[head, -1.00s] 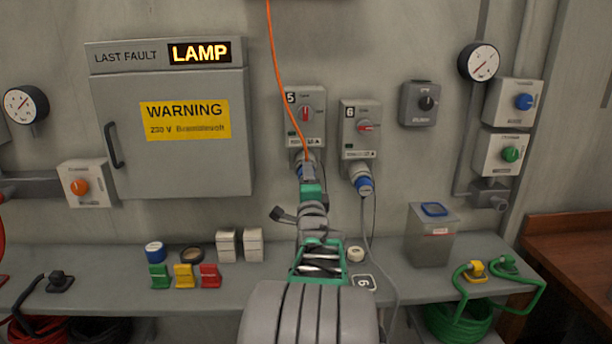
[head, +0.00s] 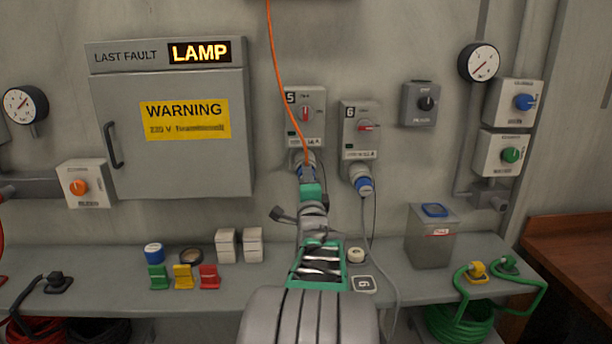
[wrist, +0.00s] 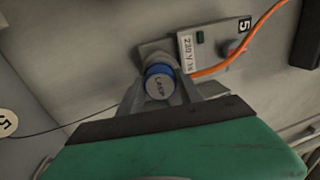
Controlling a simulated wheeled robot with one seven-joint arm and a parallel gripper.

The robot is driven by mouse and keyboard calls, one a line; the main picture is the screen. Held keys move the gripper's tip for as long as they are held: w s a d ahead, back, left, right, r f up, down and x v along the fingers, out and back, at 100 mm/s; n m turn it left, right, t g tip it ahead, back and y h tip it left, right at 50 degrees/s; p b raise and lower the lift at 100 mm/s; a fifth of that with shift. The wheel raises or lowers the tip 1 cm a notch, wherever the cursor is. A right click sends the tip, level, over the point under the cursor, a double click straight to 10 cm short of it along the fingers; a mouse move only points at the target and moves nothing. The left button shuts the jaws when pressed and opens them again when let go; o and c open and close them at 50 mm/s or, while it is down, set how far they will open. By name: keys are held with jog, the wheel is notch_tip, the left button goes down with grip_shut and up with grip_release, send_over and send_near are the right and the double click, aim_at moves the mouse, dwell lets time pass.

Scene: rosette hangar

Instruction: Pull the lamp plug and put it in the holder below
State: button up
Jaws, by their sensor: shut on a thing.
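The lamp plug (wrist: 160,88) is a grey-and-blue round plug with "LAMP" on its end, in the wrist view. It sits at the socket under box 5 (head: 306,128), where the orange cable (head: 279,75) meets it. My gripper (head: 308,178) is shut on the plug, with a finger on either side in the wrist view. In the head view the plug's blue part (head: 307,170) shows just above my green gripper body. I cannot tell a holder for this plug below; my arm covers the bench there.
Box 6 (head: 361,130), close on the right, has a blue plug (head: 364,186) with a grey cable. The bench (head: 120,297) carries tape rolls, coloured blocks and a grey bin (head: 431,242). A label "6" (head: 363,284) lies right of my arm.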

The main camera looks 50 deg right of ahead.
grip_shut()
dwell(0.3)
jog(key=b+v, duration=0.2)
jog(key=v, duration=0.4)
dwell(1.1)
